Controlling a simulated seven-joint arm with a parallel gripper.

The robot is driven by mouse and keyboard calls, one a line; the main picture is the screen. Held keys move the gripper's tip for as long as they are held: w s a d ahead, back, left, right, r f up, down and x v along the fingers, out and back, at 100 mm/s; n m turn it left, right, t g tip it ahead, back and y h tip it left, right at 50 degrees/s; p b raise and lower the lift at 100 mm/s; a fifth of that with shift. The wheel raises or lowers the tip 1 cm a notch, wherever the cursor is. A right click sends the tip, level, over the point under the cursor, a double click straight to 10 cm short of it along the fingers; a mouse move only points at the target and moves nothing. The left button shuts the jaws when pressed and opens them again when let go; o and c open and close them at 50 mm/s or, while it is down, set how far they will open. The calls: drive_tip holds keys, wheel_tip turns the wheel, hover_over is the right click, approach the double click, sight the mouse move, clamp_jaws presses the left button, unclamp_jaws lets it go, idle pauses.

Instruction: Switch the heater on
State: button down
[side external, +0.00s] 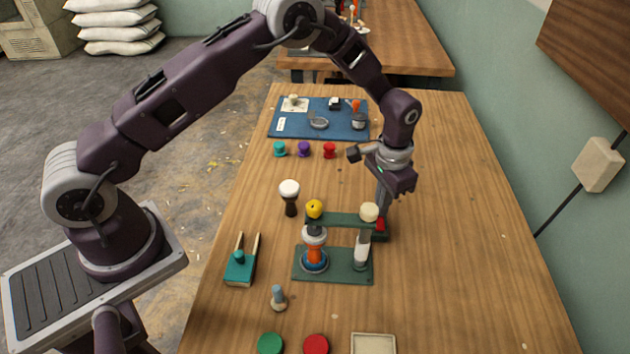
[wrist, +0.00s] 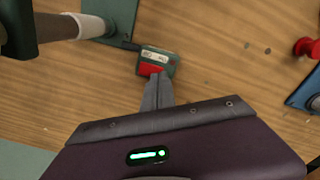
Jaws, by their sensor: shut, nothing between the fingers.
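A small green switch box (wrist: 168,58) with a red rocker (wrist: 148,69) and two small pale marks lies on the table. In the side external view the red rocker (side external: 380,224) shows at the right of a green stand (side external: 345,277), which holds an orange and white piece (side external: 315,258) under a crossbar. I cannot tell which part is the heater. My gripper (wrist: 158,76) is shut and empty, its fingers pointing down at the box. Its tips overlap the near edge of the rocker in the wrist view; contact cannot be told. In the side external view my gripper (side external: 381,213) hangs right by the box.
A yellow ball (side external: 314,208) and a cream knob (side external: 369,212) top the stand beside my fingers. A goblet drum (side external: 290,196) stands to the left. A blue mat (side external: 290,125) with small items lies at the back. The table's right side is clear.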

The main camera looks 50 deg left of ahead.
drive_tip(key=shift+f, duration=0.85)
idle(0.4)
drive_tip(key=shift+r, duration=3.5)
drive_tip(key=s+a+r+t, duration=0.1)
drive_tip(key=s+a+r, duration=0.1)
drive_tip(key=s+r, duration=0.35)
drive_tip(key=s+a+r+n+t, duration=0.1)
drive_tip(key=s+a+r, duration=0.15)
drive_tip(key=r, duration=0.65)
drive_tip(key=s+a+r+t, duration=0.1)
drive_tip(key=s+r, duration=0.3)
drive_tip(key=r, duration=0.3)
drive_tip(key=s+a+r+n+t, duration=0.1)
drive_tip(key=s+a, duration=0.1)
drive_tip(key=s, duration=0.8)
drive_tip(key=s+a+r+n+t, duration=0.1)
drive_tip(key=s, duration=0.8)
drive_tip(key=shift+s+a+r+t, duration=0.25)
drive_tip(key=shift+s+a+t, duration=0.05)
drive_tip(key=shift+s+a, duration=0.1)
